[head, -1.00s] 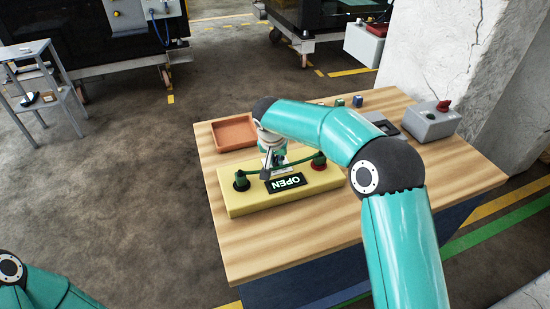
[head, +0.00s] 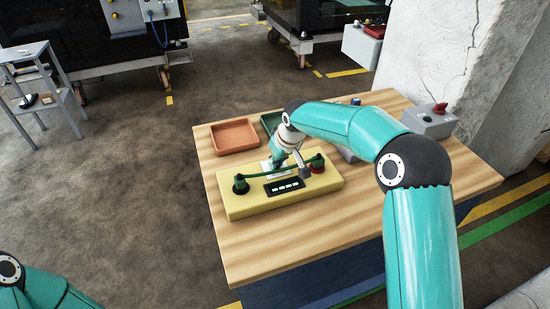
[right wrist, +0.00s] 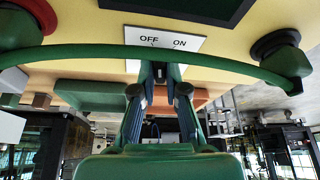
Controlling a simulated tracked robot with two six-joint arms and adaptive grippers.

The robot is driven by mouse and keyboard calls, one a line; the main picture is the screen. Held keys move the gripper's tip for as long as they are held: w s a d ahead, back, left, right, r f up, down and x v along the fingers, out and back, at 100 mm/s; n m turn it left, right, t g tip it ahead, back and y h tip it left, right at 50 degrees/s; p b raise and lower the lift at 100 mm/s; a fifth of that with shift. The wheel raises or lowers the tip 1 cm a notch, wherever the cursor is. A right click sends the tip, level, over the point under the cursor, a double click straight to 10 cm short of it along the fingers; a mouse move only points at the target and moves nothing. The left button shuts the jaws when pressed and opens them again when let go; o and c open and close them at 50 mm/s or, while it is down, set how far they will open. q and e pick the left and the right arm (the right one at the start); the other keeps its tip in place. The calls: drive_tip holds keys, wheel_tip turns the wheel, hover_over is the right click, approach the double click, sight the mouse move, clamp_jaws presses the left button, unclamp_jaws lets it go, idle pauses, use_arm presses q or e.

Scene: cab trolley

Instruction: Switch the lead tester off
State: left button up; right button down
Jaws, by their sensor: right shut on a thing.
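The lead tester is a yellow box (head: 243,206) on the wooden table. Its dark display (head: 285,187) shows a row of light dashes. In the right wrist view a white plate (right wrist: 193,44) reads OFF and ON. My right gripper (right wrist: 160,76) is at this plate, shut on the switch lever, which is mostly hidden between the fingertips. In the head view my right gripper (head: 273,165) is down behind the lead. My left gripper is out of view.
An orange-brown tray (head: 235,137) and a partly hidden green tray (head: 269,121) stand behind the tester. The table's front is clear. A concrete pillar (head: 455,50) rises behind the table.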

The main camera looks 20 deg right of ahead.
drive_tip(key=shift+w+d+r+n+y+p, duration=0.1)
drive_tip(key=shift+n+y+p, duration=0.2)
drive_tip(key=shift+n, duration=0.5)
drive_tip(key=shift+d+n+y+p, duration=0.1)
drive_tip(key=shift+n+y+p, duration=0.2)
drive_tip(key=shift+n, duration=0.5)
drive_tip(key=c, duration=1.2)
unclamp_jaws()
drive_tip(key=v, duration=1.1)
drive_tip(key=shift+r, duration=0.45)
drive_tip(key=shift+d+f+g, duration=0.1)
drive_tip(key=shift+g, duration=0.2)
